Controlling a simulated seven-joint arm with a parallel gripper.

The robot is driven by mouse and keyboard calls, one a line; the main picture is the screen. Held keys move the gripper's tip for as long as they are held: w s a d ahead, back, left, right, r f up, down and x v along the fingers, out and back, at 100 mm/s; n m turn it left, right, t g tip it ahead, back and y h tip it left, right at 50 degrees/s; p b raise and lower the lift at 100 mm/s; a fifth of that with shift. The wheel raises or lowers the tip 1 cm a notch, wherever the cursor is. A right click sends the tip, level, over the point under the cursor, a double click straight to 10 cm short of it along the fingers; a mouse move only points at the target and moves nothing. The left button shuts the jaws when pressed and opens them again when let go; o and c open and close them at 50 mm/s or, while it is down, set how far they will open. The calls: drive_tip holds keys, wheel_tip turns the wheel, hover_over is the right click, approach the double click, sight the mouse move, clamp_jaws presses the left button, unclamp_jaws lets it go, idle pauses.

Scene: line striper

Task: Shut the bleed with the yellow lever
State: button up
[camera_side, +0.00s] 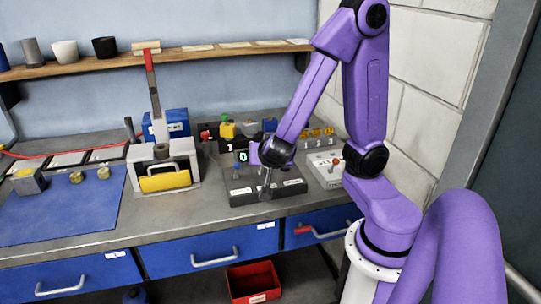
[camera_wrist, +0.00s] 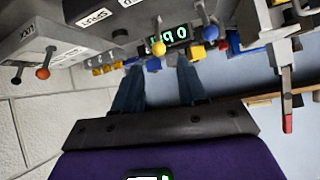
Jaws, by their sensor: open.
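In the wrist view, a yellow ball-topped lever (camera_wrist: 158,47) stands in front of a green-lit display (camera_wrist: 170,35). A blue-knobbed lever (camera_wrist: 211,32) is to its right. My gripper (camera_wrist: 159,65) is open, its two fingers apart, with the yellow ball just beyond and between the fingertips in the picture. I cannot tell how far it is from them in depth. In the side view my gripper (camera_side: 266,183) is low over a dark labelled block (camera_side: 240,198). The yellow lever cannot be made out there, and my arm covers part of that area.
A pale box (camera_side: 321,175) with a red-orange knob (camera_side: 336,162) stands to the right. A white press (camera_side: 190,150) with a red-handled upright lever (camera_side: 151,65) and a yellow bar (camera_side: 165,181) stands left. A blue mat (camera_side: 65,215) lies further left.

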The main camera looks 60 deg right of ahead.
drive_tip(key=v, duration=0.7)
drive_tip(key=shift+s+a, duration=0.2)
drive_tip(key=shift+a, duration=0.05)
drive_tip(key=s+a+f+n+g+y, duration=0.1)
drive_tip(key=s+a+n+g+y, duration=0.2)
drive_tip(key=n, duration=0.9)
drive_tip(key=s+a+f+n+g+y, duration=0.2)
drive_tip(key=s+a+n+g+y, duration=0.1)
drive_tip(key=s+n, duration=0.6)
drive_tip(key=a+n+y, duration=0.1)
drive_tip(key=n+y, duration=0.1)
drive_tip(key=n, duration=0.1)
drive_tip(key=shift+y, duration=0.3)
drive_tip(key=shift+a, duration=0.1)
